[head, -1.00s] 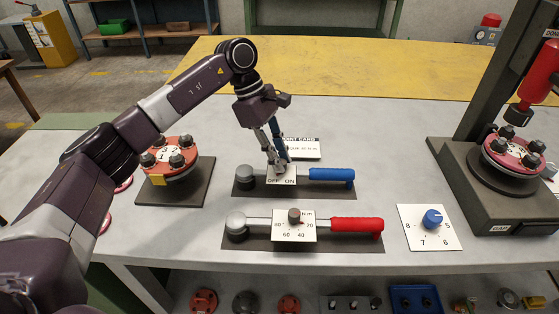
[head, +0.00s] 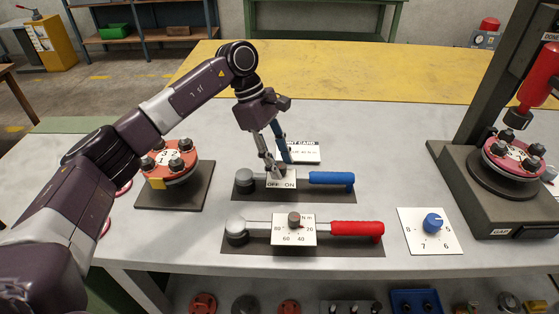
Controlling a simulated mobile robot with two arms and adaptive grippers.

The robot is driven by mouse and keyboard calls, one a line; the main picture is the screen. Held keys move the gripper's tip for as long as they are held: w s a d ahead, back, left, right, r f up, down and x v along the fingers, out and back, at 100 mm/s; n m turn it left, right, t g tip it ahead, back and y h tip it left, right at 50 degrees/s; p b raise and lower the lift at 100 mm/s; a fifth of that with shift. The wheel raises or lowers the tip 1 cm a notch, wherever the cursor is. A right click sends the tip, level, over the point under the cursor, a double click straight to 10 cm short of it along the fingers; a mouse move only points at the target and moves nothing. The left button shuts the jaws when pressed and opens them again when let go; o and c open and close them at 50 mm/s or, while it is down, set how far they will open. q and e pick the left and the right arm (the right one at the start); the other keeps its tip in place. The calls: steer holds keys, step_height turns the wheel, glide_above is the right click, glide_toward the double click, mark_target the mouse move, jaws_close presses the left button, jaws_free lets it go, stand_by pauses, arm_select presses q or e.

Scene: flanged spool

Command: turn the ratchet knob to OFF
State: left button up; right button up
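The ratchet with the blue handle (head: 330,178) lies on a dark mat at the middle of the bench. Its white plate (head: 281,183) reads OFF on the left and ON on the right. My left gripper (head: 276,170) points down over the top of this plate, its fingers around the knob's place. The fingers hide the knob, so its pointing direction does not show. I cannot tell whether the fingers are closed on it. My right gripper is not in view.
A red-handled wrench (head: 356,229) with a dial plate lies in front. A flanged spool (head: 168,160) stands left, a blue knob on a white card (head: 430,231) right, and a dark press stand (head: 500,195) far right. A white card (head: 300,152) lies behind the gripper.

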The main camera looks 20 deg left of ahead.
arm_select(q)
steer(key=v, duration=1.2)
steer(key=shift+d+r, duration=0.1)
